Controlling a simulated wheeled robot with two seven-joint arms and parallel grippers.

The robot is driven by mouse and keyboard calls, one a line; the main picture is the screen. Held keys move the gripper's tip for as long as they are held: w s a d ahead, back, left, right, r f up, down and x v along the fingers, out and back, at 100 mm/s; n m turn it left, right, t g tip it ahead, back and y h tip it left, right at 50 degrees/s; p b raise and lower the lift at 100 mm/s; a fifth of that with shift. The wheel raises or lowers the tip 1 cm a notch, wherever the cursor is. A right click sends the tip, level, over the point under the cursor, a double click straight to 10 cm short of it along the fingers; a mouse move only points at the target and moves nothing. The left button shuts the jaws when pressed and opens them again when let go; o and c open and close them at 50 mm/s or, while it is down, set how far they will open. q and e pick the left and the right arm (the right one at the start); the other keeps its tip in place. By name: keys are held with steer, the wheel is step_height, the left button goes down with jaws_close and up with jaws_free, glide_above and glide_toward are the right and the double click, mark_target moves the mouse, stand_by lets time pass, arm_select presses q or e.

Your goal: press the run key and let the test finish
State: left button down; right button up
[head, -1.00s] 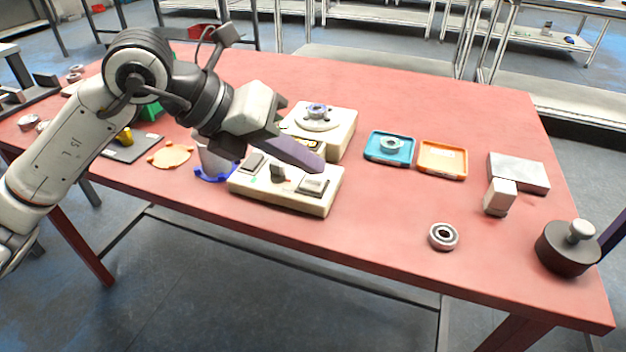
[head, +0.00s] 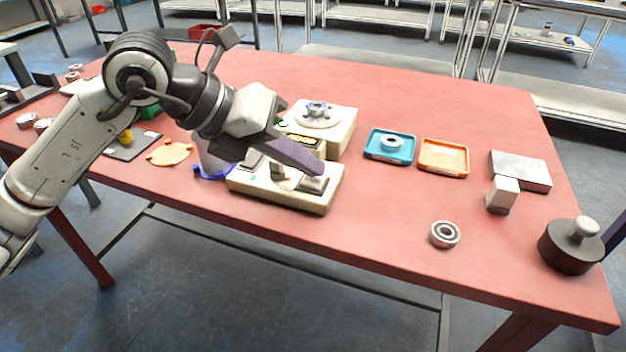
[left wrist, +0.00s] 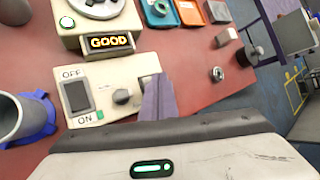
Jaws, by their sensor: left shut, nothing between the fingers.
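The cream control box (head: 270,195) stands near the table's front edge. In the left wrist view it (left wrist: 88,118) has an OFF/ON rocker switch (left wrist: 78,96), a round knob (left wrist: 122,96) and, to the right, a key (left wrist: 148,84) partly hidden by my finger. My left gripper (head: 318,169) is shut and empty, its tip over the right-hand key (head: 314,185); I cannot tell whether they touch. Behind stands the cream tester (head: 342,128), with a bearing (head: 317,109) on its round platform. A purple finger, apparently my right gripper's (head: 612,235), shows at the right edge.
Right of the tester lie a teal tray (head: 376,155) holding a ring and an orange tray (head: 443,157). A loose bearing (head: 444,234), a grey block (head: 522,170) and a dark weight (head: 570,248) are further right. A grey cup (head: 212,160) in a blue holder is left of the control box.

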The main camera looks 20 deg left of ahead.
mark_target(305, 183)
arm_select(q)
steer(key=shift+f+b, duration=0.4)
steer(key=shift+f, duration=0.1)
stand_by(0.8)
steer(key=shift+r, duration=0.1)
steer(key=shift+r+p, duration=0.7)
steer(key=shift+r, duration=0.1)
step_height(305, 183, up, 5)
steer(key=p, duration=0.4)
stand_by(0.6)
